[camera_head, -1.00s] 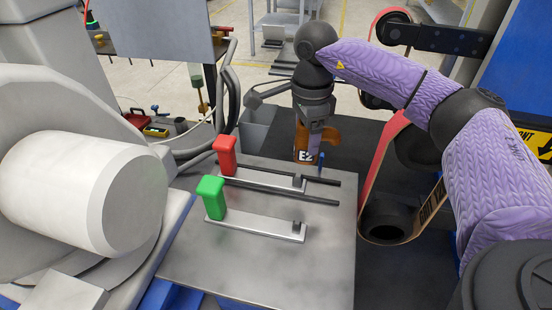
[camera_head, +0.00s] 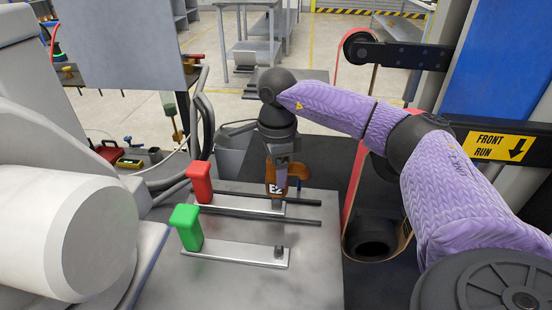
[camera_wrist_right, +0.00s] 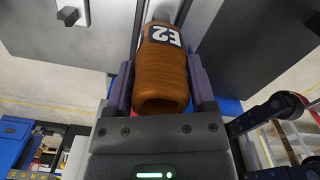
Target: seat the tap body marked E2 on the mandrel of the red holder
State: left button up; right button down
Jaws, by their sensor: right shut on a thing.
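The orange-brown tap body marked E2 (camera_head: 276,190) is in my right gripper (camera_head: 278,170). The right wrist view also shows the tap body (camera_wrist_right: 162,70) between the two fingers of my right gripper (camera_wrist_right: 162,85), label outward. The red holder (camera_head: 199,182) has a red block at its left end and a grey plate reaching right. In the head view, the tap body lines up over the right end of this plate, where a short grey post shows just below it. I cannot tell whether the tap body touches the post or is around it. My left gripper is out of view.
A green holder (camera_head: 187,226) stands nearer, its plate ending in an empty dark mandrel (camera_head: 279,252). Dark rods lie beside the red holder's plate. The grey table (camera_head: 310,285) is clear at front right. A belt machine (camera_head: 372,240) stands to the right.

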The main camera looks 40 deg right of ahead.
jog(key=shift+f, duration=0.5)
dwell(0.3)
dwell(0.6)
jog(key=shift+r+p, duration=0.1)
jog(key=shift+p, duration=0.25)
